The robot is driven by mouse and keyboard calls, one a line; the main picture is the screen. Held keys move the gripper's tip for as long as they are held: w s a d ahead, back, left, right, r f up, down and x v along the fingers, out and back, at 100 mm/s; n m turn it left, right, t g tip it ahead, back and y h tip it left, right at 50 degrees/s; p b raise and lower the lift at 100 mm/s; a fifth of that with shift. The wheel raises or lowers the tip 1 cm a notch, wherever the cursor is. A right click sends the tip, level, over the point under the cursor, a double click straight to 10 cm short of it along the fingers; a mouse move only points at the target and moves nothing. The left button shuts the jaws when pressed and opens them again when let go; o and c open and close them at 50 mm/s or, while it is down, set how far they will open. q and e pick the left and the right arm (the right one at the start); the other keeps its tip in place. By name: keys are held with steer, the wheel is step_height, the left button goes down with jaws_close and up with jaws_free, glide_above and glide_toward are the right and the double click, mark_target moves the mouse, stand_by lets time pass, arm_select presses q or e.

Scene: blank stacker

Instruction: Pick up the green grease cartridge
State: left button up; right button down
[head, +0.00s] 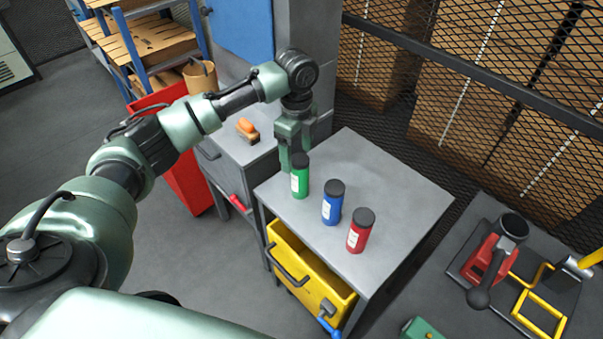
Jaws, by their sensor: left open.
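The green grease cartridge (299,181) has a black cap and a white label. It stands upright on the grey cabinet top (372,183), at the left end of a row of cartridges. My right gripper is not in view.
A blue cartridge (333,204) and a red cartridge (360,232) stand to the right. An open yellow drawer (309,284) is below. An orange-handled brush (247,129) lies on the neighbouring cabinet. Mesh fencing (480,100) runs behind. The back right of the top is clear.

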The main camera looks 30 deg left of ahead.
mark_target(300, 159)
arm_select(q)
step_height(300, 159, down, 2)
steer(key=shift+w+d+p, duration=0.1)
steer(key=shift+w+p, duration=0.05)
steer(key=shift+p, duration=0.35)
steer(key=f, duration=0.2)
steer(key=shift+w+f, duration=0.25)
steer(key=shift+f, duration=0.1)
steer(key=shift+f+p, duration=0.3)
steer(key=shift+f, duration=0.1)
jaws_close()
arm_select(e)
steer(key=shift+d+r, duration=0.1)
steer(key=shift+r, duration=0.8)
